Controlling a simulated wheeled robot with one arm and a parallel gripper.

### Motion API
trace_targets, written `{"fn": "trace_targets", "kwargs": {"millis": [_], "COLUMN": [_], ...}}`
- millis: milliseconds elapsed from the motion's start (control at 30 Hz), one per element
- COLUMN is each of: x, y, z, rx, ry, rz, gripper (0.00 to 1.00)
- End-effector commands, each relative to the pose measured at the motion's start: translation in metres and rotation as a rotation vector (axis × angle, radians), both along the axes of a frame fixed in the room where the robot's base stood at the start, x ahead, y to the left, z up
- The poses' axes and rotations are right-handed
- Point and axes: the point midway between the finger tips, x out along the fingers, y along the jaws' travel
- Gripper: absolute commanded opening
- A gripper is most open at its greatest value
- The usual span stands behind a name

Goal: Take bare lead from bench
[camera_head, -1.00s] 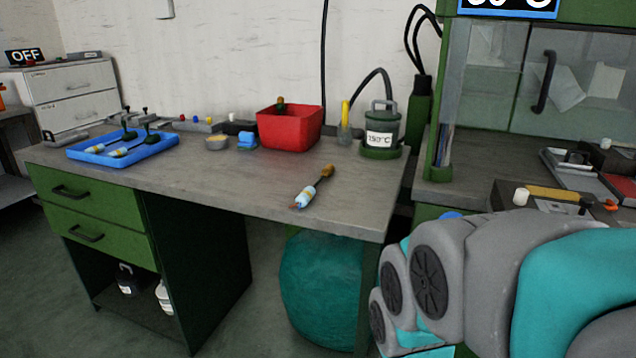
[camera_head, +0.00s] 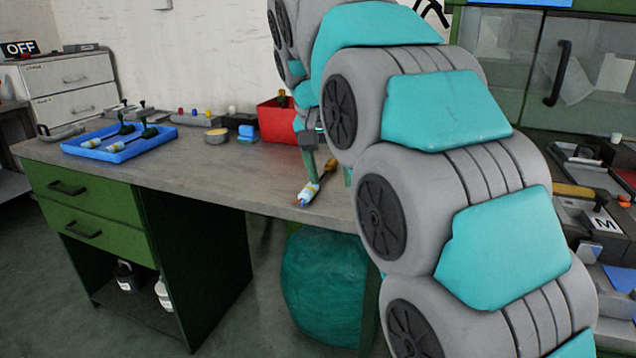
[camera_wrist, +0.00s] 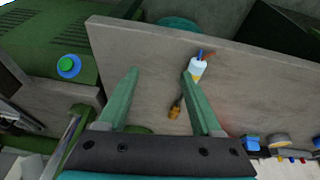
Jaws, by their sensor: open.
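The bare lead (camera_head: 312,186) lies on the grey bench top (camera_head: 215,175) near its front edge. It has a blue and white body with an orange-brown end. In the wrist view the lead (camera_wrist: 197,70) lies lengthwise, its white body by the tip of the right finger and its brown end (camera_wrist: 174,112) between the fingers. My gripper (camera_wrist: 160,72) is open and empty, pointing down above the bench. In the head view my gripper (camera_head: 329,170) has its green fingers around the lead's place, and my arm hides part of the bench. I cannot tell the exact height above the lead.
A red bin (camera_head: 275,126), a blue block (camera_head: 247,133) and a small round tin (camera_head: 216,136) stand along the back. The bench's middle is clear.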

Motion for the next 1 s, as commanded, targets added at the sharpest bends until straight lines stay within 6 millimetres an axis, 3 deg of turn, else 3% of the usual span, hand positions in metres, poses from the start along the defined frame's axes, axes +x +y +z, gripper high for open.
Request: {"fn": "trace_targets", "kwargs": {"millis": [100, 300, 1000], "x": [0.019, 0.03, 0.042], "y": [0.025, 0.045, 0.044], "z": [0.013, 0.023, -0.009], "rx": [0.018, 0.038, 0.043], "ry": [-0.047, -0.083, -0.09], "rz": [-0.027, -0.058, -0.063], "gripper": [0.67, 0.67, 0.67]}}
